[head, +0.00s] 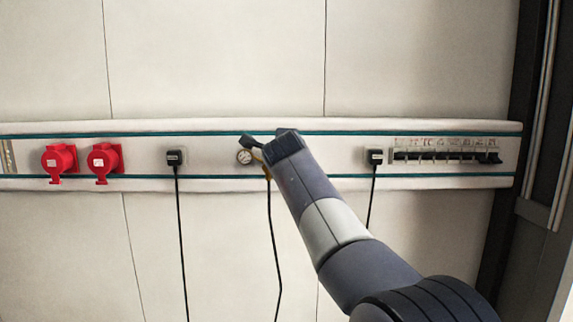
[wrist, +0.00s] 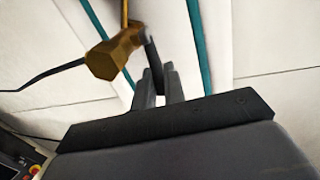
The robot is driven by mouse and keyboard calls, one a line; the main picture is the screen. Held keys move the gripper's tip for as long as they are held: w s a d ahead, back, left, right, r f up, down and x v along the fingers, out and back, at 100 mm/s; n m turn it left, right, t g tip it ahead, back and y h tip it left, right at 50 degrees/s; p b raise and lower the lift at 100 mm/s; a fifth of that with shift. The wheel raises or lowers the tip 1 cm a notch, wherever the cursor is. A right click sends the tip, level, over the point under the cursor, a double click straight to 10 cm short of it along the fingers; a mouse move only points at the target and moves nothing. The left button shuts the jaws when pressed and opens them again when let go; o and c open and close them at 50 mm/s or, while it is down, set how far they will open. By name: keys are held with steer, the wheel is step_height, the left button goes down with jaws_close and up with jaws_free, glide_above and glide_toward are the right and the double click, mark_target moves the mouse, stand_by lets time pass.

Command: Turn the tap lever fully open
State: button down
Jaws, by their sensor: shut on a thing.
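The tap is a brass fitting (wrist: 115,52) on the wall rail, seen close in the wrist view. Its dark lever (wrist: 152,48) runs down from beside the brass body to between my fingers. My gripper (wrist: 159,76) is shut on the lever, with one finger on each side of it. In the head view the end of my arm covers most of the tap, and my fingers cannot be made out clearly there. A round gauge (head: 244,157) shows just left of the tap.
The white wall rail (head: 220,183) with teal stripes carries two red sockets (head: 55,162) (head: 102,160), black plugs (head: 174,158) (head: 375,156) with hanging cables, and a breaker row (head: 445,157). A dark cable or hose (head: 271,230) hangs below the tap. The wall above is bare.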

steer(key=shift+s+a+f+m+h+b, duration=0.1)
steer(key=shift+s+a+m+h+b, duration=0.1)
steer(key=shift+m+h+b, duration=0.6)
steer(key=shift+s+a+f+m+h+b, duration=0.1)
steer(key=shift+s+a+m+h+b, duration=0.1)
steer(key=shift+m+h+b, duration=0.55)
steer(key=shift+s+r+g+h, duration=0.1)
steer(key=shift+r+g+h, duration=0.05)
steer(key=shift+g+h, duration=0.2)
steer(key=c, duration=1.8)
jaws_free()
steer(key=shift+o, duration=0.2)
steer(key=b+v, duration=0.4)
steer(key=v, duration=0.6)
steer(key=shift+s, duration=0.4)
steer(key=shift+o, duration=0.2)
